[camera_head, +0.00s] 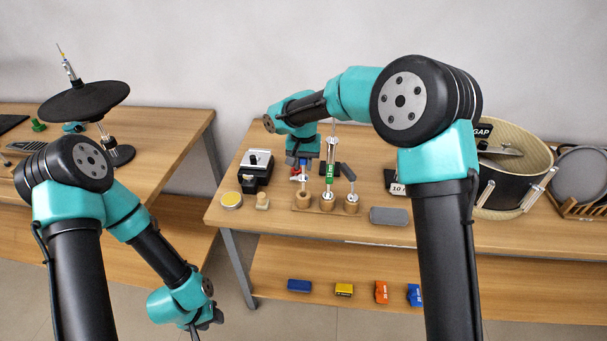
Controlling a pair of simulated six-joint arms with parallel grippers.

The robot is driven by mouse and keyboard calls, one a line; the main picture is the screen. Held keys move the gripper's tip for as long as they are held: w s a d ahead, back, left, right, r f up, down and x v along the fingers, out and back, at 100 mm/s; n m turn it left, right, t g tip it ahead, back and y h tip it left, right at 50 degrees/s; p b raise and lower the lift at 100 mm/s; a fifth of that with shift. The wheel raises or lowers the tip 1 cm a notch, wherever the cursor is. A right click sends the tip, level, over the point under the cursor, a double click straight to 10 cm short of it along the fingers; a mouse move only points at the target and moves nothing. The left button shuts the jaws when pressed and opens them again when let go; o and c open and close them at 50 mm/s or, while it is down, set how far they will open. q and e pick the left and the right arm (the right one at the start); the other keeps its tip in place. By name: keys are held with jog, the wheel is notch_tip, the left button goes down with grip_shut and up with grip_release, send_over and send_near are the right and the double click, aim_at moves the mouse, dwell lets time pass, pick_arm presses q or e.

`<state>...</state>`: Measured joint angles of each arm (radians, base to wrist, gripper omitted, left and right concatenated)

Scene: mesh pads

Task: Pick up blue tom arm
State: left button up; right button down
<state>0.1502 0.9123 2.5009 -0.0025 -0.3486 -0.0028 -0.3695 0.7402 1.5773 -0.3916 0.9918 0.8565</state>
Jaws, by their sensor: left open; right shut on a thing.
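My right gripper (300,162) reaches down over the wooden stand (327,208) on the right table. It is shut on a slim part with a small blue band, the blue tom arm (302,177), at the left cup of the stand. A bit of red also shows there. The part's upper end is hidden by the gripper, and I cannot tell whether it is clear of its cup. A tall arm with a green band (330,170) stands in the middle cup. A grey-topped arm (349,180) leans in the right cup. My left gripper (205,324) is open and empty, low in front of the tables.
A black device (256,168), a yellow-topped tin (231,200) and a wooden peg (262,201) stand left of the stand. A grey case (389,216) lies right of it. A drum (512,170) stands farther right. Small coloured boxes (344,290) lie on the lower shelf.

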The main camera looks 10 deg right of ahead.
jog(key=shift+r, duration=1.65)
jog(key=shift+r, duration=0.1)
jog(key=shift+r, duration=2.65)
jog(key=shift+d, duration=0.1)
